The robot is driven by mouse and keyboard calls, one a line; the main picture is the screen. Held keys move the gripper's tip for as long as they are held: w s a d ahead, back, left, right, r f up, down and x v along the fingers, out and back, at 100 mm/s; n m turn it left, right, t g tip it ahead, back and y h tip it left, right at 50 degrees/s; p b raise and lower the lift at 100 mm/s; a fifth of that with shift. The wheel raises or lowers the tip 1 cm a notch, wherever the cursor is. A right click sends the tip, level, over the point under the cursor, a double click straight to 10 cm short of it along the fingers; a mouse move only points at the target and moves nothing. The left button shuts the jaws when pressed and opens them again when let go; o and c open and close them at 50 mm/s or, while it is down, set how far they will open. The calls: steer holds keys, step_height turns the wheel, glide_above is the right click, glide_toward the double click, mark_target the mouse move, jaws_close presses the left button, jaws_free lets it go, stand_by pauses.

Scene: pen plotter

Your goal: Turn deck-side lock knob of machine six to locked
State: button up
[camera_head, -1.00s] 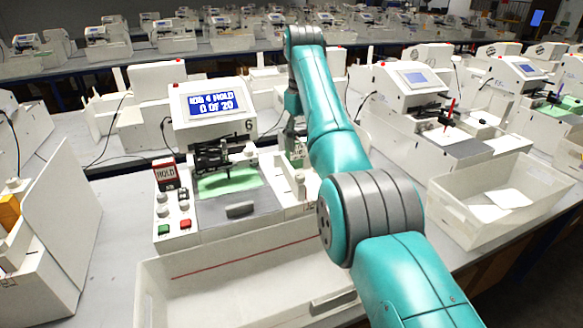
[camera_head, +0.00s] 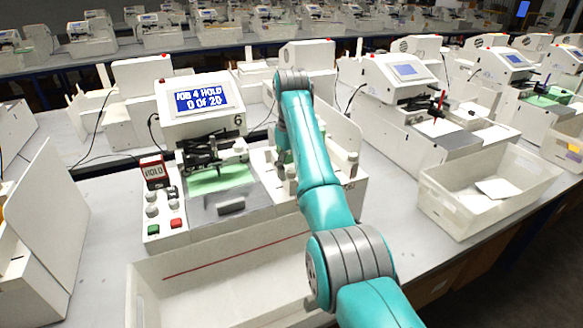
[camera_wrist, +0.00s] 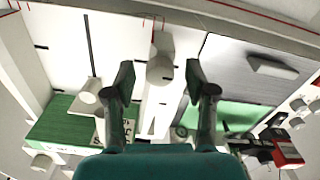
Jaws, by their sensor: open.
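Machine six (camera_head: 203,107) stands left of centre in the head view, its blue screen reading "JOB 4 HOLD 0 OF 20" and a "6" on its front. A white lock knob stands beside the grey deck plate (camera_head: 229,203); this knob (camera_wrist: 160,66) is upright in the wrist view, with a thin red mark near its top end. My gripper (camera_wrist: 160,84) is open, one finger on each side of the knob, with gaps visible. I cannot tell the height of the fingertips against it. In the head view my arm hides most of the gripper.
Another white knob (camera_wrist: 88,94) stands left of the gripper in the wrist view, by a green labelled block (camera_wrist: 62,122). A white tray (camera_head: 140,290) lies before the machine. A red "HOLD" sign (camera_head: 153,171) and several buttons are at its left. A side panel rises at right.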

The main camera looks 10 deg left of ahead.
jaws_close()
steer(key=shift+m, duration=0.3)
steer(key=m, duration=0.3)
steer(key=shift+m, duration=0.4)
steer(key=m, duration=0.9)
steer(key=shift+a, duration=0.1)
steer(key=shift+m, duration=2.2)
